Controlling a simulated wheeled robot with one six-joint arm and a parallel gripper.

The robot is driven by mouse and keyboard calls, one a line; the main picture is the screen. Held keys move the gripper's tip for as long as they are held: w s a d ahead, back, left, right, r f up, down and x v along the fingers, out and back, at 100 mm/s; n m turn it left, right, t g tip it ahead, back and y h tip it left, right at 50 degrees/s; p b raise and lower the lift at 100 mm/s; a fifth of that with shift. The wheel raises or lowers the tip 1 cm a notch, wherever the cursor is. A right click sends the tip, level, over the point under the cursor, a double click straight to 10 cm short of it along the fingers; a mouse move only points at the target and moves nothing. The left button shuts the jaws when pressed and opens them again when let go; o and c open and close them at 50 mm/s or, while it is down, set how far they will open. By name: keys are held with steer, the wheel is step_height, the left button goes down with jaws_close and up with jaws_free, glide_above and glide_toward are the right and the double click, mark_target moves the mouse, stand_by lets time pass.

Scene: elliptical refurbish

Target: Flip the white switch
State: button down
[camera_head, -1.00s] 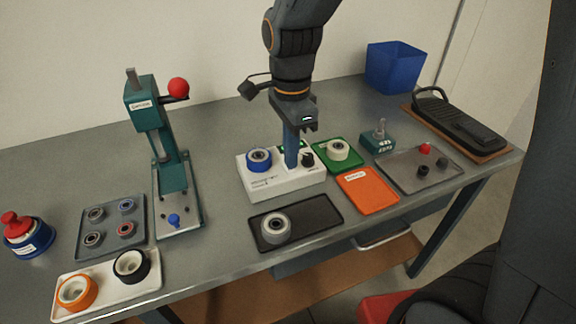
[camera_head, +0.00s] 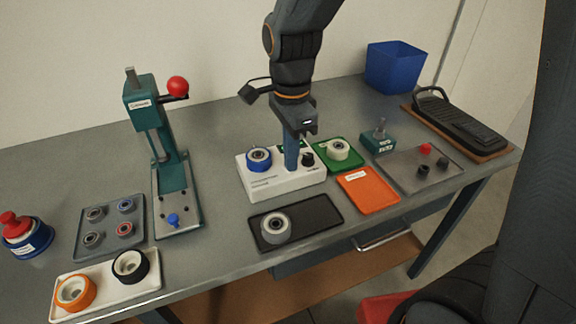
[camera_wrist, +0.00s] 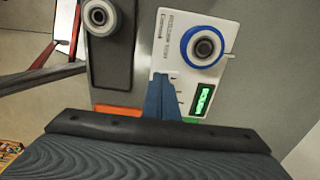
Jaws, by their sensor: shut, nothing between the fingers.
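A white tester box (camera_head: 285,182) stands mid-table, with a blue-rimmed wheel (camera_head: 259,158) at its left and a black knob (camera_head: 307,159) at its right. My gripper (camera_head: 291,167) points down at the middle of the box, its blue fingers together and empty. In the wrist view, the white box (camera_wrist: 160,44) shows the blue-rimmed wheel (camera_wrist: 202,46) and a lit green display (camera_wrist: 204,99). My fingertips (camera_wrist: 163,78) are over the box panel beside small marks. I cannot make out the white switch; my fingers may hide it. Contact with the panel cannot be told.
A black tray (camera_head: 318,215) with a grey wheel (camera_head: 276,226) lies in front. Green (camera_head: 350,165) and orange (camera_head: 369,197) trays lie to the right. A teal press (camera_head: 172,170) stands at left, a blue bin (camera_head: 395,68) at back right.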

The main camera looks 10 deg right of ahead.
steer(key=shift+f, duration=0.25)
step_height(320, 180, up, 7)
steer(key=p, duration=0.6)
steer(key=shift+p, duration=0.4)
stand_by(0.5)
